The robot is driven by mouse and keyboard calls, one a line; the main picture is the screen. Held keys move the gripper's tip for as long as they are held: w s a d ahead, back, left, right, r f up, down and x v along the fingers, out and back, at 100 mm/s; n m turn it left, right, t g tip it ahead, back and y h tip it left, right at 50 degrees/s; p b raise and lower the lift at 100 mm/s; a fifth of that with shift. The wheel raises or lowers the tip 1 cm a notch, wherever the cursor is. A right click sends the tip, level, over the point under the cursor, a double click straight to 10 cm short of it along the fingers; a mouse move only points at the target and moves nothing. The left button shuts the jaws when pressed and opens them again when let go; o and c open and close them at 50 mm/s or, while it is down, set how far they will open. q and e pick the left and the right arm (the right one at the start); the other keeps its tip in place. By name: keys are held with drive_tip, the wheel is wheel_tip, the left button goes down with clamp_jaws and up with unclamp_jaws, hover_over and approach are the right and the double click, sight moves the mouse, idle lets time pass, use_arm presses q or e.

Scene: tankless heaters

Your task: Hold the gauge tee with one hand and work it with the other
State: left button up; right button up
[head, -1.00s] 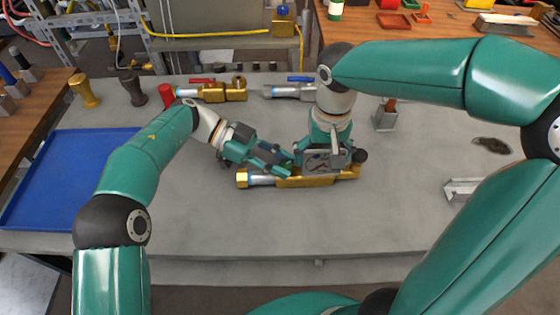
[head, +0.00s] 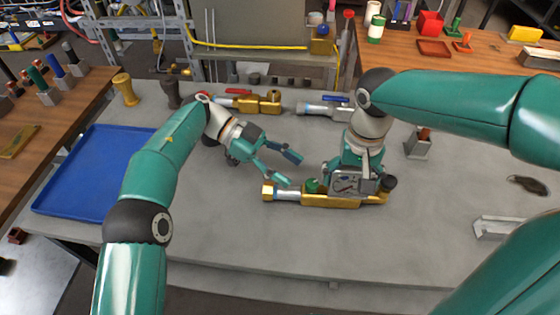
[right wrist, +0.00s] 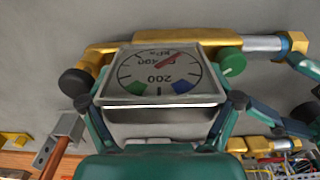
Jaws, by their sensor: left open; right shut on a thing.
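The gauge tee (head: 282,194) lies on the grey bench, with a brass body, silver pipe and brass end at left. It has a green knob (head: 312,186) and a black knob (head: 389,183). My right gripper (head: 352,182) is shut on its boxy gauge. In the right wrist view the gauge dial (right wrist: 158,72) sits between the fingers, its red needle angled up right; the green knob (right wrist: 232,63) is beside it. My left gripper (head: 294,169) is open and empty, up and left of the green knob, apart from it.
A red-handled brass valve (head: 268,103) and a blue-handled silver valve (head: 318,108) lie behind. A blue tray (head: 90,175) is at left. A grey block with a brown peg (head: 418,147) and a grey channel (head: 495,230) are at right. The front bench is clear.

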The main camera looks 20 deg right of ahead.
use_arm(q)
drive_tip(key=shift+v, duration=1.05)
wheel_tip(320, 180, up, 5)
drive_tip(key=n+t+h, duration=0.4)
drive_tip(key=h, duration=0.1)
drive_tip(key=n+t, duration=0.5)
approach(308, 184)
drive_tip(key=x, duration=1)
clamp_jaws()
